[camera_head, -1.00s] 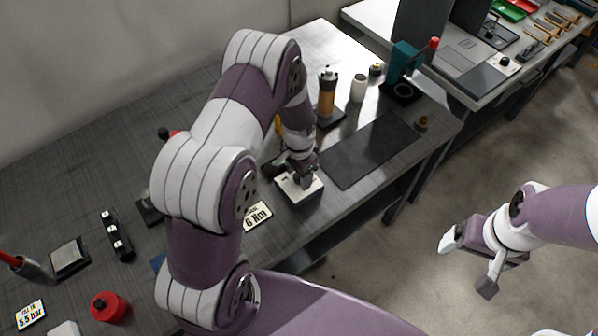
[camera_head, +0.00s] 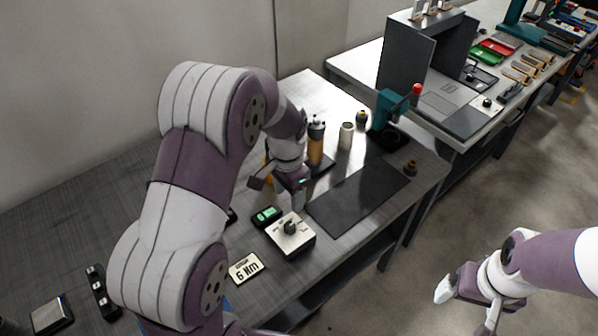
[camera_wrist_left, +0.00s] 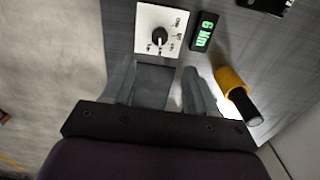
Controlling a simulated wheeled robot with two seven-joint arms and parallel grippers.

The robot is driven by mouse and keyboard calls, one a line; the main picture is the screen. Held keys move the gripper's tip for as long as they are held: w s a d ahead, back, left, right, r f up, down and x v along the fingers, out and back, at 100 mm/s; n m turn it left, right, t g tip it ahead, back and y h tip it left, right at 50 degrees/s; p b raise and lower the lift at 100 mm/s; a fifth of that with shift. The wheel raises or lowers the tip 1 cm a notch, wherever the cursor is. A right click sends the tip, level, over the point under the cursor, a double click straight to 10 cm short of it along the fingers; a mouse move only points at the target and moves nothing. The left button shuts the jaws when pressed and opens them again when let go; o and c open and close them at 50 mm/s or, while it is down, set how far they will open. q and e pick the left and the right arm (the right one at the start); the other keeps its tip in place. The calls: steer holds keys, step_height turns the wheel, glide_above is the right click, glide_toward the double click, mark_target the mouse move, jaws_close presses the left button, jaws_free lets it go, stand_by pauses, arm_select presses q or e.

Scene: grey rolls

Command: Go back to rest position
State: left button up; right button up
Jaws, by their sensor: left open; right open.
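My left gripper (camera_head: 277,190) is open and empty above the grey table, just behind a white box with a black knob (camera_head: 291,236). My right gripper (camera_head: 462,305) is open and empty over the floor at the lower right, clear of the tables.
Bare floor lies right of the table.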

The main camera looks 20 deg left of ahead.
arm_select(q)
steer(key=s+d+r+n, duration=0.1)
steer(key=s+n, duration=0.2)
steer(key=s, duration=0.3)
steer(key=s+d+r+n+t, duration=0.1)
steer(key=s+r+n, duration=0.1)
steer(key=s, duration=0.5)
steer(key=shift+s+d+r+n, duration=0.2)
steer(key=shift+s+d+n, duration=0.15)
steer(key=shift+n, duration=0.25)
